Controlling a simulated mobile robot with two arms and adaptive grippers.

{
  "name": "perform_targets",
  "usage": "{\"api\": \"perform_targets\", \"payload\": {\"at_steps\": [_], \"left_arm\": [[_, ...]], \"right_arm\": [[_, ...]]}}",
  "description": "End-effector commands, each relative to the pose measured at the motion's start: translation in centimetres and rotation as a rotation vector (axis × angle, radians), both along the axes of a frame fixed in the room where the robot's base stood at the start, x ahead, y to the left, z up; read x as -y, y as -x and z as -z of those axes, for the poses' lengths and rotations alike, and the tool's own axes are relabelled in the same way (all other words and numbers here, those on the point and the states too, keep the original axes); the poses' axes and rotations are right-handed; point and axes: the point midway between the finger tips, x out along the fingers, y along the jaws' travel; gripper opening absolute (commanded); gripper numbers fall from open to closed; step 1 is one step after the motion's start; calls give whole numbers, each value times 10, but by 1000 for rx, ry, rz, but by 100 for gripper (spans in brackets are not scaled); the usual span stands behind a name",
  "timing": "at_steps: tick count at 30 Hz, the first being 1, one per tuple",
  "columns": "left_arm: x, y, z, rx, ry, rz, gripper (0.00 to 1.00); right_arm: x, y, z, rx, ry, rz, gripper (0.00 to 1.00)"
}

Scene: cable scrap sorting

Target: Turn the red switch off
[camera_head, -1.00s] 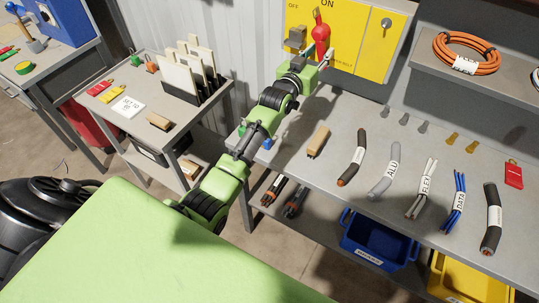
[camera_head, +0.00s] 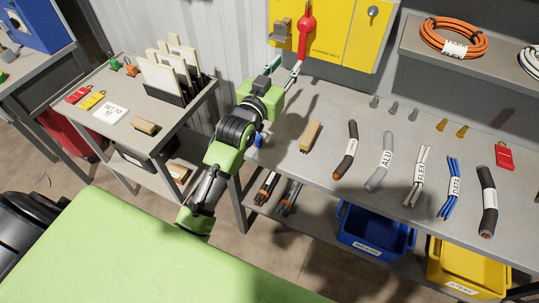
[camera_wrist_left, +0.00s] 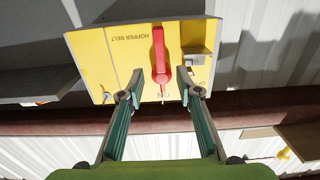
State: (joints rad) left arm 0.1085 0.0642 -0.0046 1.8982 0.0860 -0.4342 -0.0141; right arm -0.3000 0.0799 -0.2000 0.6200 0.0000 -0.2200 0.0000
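The red switch (camera_head: 307,30) is on a yellow panel (camera_head: 350,30) at the top of the head view. In the left wrist view the panel appears upside down, and the narrow tip of the red switch (camera_wrist_left: 159,55) points at the word ON. The OFF label (camera_wrist_left: 201,85) is off to one side. My left gripper (camera_head: 285,66) is below and left of the switch in the head view. In the left wrist view my left gripper (camera_wrist_left: 162,84) is open and empty, its fingers apart on either side of the switch's line. Contact is not visible. My right gripper is not in view.
A grey bracket (camera_wrist_left: 198,57) sticks out beside the switch, and a key lock (camera_head: 373,12) is on the panel. The workbench (camera_head: 320,105) below holds several cable pieces. A shelf (camera_head: 460,62) with an orange cable coil (camera_head: 450,37) is at the right.

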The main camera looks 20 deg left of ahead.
Motion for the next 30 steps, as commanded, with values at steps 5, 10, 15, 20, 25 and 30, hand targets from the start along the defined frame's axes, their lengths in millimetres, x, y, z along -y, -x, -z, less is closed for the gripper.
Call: {"api": "perform_targets", "payload": {"at_steps": [5,10,15,20,25,30], "left_arm": [[2,24,20,-57,-7,5,32],[7,40,50,-150,-19,14,32],[11,57,80,-243,-30,22,32],[14,75,105,-327,-40,28,32],[17,96,132,-418,-51,36,32],[20,119,156,-503,-62,44,32]], "right_arm": [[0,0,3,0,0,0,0],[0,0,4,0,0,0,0],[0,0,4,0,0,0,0],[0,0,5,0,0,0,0],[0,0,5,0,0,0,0],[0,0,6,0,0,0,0]]}}
